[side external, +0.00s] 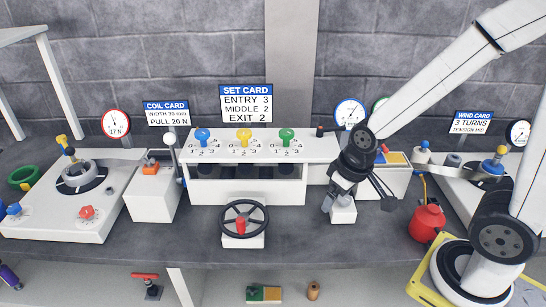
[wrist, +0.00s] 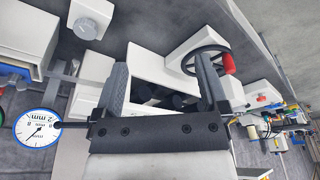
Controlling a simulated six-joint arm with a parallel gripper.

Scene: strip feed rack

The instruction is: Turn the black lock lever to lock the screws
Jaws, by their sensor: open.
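I cannot make out the black lock lever with certainty. A small dark knob (side external: 320,131) stands at the right end of the white rack (side external: 262,147). The rack carries blue (side external: 202,135), yellow (side external: 244,137) and green (side external: 286,136) setting screws with number scales. My gripper (side external: 338,195) is in front of the rack's right end, above or beside a small white block (side external: 344,212). In the wrist view its two fingers (wrist: 162,66) are spread and nothing shows held between them. The arm hides part of the area behind it.
A black handwheel (side external: 243,219) with a red knob stands in front of the rack. A round gauge (side external: 349,112) is behind my wrist. A red can (side external: 427,222) stands to the right. The set card (side external: 246,103) reads entry 3, middle 2, exit 2.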

